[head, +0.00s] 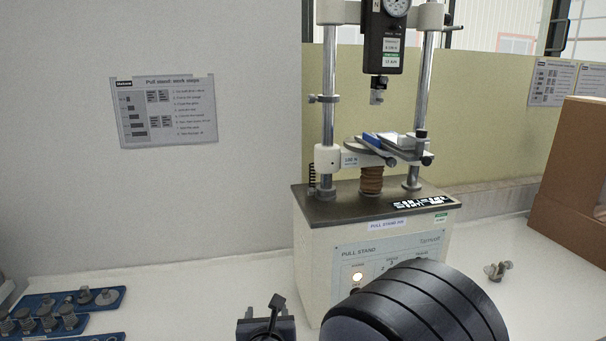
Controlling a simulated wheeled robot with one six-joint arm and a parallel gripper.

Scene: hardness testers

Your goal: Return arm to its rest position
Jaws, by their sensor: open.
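Part of my arm (420,305), a thick black ringed cylinder, fills the bottom right of the middle in the head view. It stands in front of the lower right part of the pull stand (327,249) and hides part of its front panel. My gripper's fingers do not show in this view. The pull stand has two upright steel columns, a black force gauge (386,42) with a round dial at the top, and a round plate (362,147) on a crossbar below it. A blue piece and a light grey piece lie at that plate.
Blue trays (40,310) with several metal fittings lie at bottom left. A dark block with a lever (267,322) shows at the bottom edge. A small metal fitting (497,270) lies right of the stand. A cardboard box (570,200) stands at the right edge.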

